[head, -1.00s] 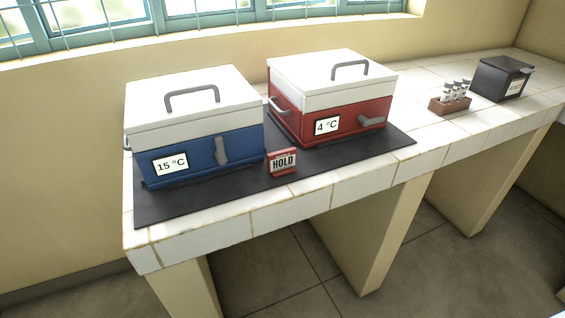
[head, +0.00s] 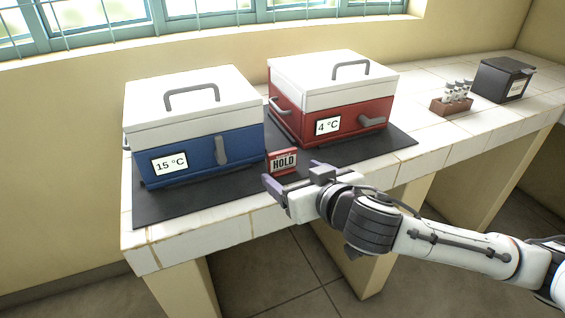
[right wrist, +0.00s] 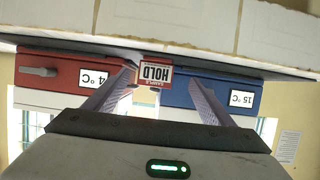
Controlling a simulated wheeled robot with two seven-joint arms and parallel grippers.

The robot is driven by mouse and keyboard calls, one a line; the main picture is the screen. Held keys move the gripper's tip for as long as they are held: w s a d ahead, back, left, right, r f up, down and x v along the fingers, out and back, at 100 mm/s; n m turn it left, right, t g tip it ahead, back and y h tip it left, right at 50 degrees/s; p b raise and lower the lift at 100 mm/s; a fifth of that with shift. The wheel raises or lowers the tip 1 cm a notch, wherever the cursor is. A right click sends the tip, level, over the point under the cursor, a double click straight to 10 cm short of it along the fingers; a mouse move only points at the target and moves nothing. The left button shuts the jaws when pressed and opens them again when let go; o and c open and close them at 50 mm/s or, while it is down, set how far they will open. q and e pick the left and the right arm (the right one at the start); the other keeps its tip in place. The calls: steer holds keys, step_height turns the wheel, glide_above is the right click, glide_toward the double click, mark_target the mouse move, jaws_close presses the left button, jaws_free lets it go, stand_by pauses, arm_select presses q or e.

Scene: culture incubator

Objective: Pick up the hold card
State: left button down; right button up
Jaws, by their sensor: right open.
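The hold card (head: 283,161) is a small red and white sign reading HOLD. It stands upright on the dark mat, in front of the gap between the two boxes. It also shows upside down in the right wrist view (right wrist: 156,73), between the two fingers and beyond their tips. My right gripper (head: 290,178) is open and empty, just in front of the card at the bench's front edge. In the right wrist view its two fingers (right wrist: 162,82) are spread on either side of the card. My left gripper is not in view.
A blue box marked 15 °C (head: 190,150) stands left of the card and a red box marked 4 °C (head: 345,115) behind right, both on the dark mat (head: 180,204). A rack of vials (head: 451,106) and a black box (head: 490,80) stand farther right on the tiled bench.

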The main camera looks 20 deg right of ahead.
mark_target(284, 162)
steer(key=x, duration=0.7)
steer(key=shift+w+d+r, duration=0.15)
steer(key=shift+w+d, duration=0.1)
steer(key=shift+d, duration=0.15)
steer(key=shift+w, duration=0.45)
steer(key=c, duration=1.1)
steer(key=shift+c, duration=0.2)
